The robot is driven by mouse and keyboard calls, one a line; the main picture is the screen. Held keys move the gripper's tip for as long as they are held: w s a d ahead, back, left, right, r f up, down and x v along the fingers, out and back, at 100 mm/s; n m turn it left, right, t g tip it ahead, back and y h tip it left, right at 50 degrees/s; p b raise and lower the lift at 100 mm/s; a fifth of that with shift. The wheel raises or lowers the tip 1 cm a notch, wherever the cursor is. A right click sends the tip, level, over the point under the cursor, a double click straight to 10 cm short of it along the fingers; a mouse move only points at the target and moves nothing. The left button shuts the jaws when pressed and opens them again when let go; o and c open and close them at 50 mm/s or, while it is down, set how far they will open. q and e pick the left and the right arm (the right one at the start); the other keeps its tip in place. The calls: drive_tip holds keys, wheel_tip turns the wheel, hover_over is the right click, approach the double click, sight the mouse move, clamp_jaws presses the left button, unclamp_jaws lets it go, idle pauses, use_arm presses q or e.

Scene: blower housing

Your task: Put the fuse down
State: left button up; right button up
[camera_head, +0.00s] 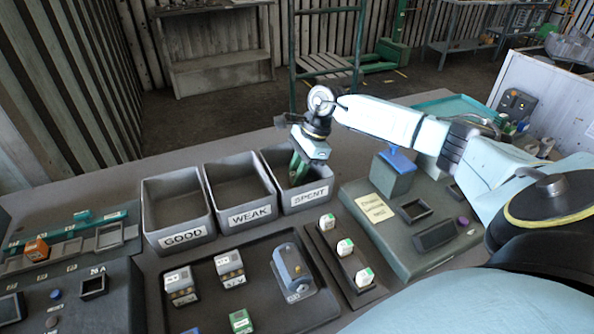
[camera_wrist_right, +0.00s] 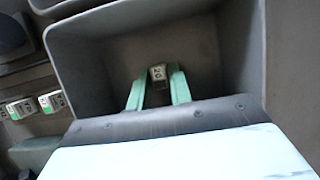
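My right gripper (camera_head: 298,170) reaches down into the grey bin labelled SPENT (camera_head: 308,197). In the right wrist view its two green fingers (camera_wrist_right: 159,88) are apart inside the bin. A small pale fuse (camera_wrist_right: 158,72) with a printed end shows between and just beyond the fingertips. A narrow gap shows beside it, so the fingers do not look closed on it. It looks low in the bin, but whether it rests on the floor is hard to tell. In the head view the fuse is hidden. My left gripper is not in view.
Bins labelled WEAK (camera_head: 249,216) and GOOD (camera_head: 183,235) stand left of SPENT. In front are a dark tray (camera_head: 208,311) and a narrow rack (camera_head: 325,259) with several white-and-green fuses. A tester (camera_head: 440,235) stands right, and a panel with an orange block (camera_head: 36,250) left.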

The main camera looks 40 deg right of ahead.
drive_tip(key=o, duration=0.3)
drive_tip(key=v, duration=1.2)
drive_tip(key=shift+r, duration=0.25)
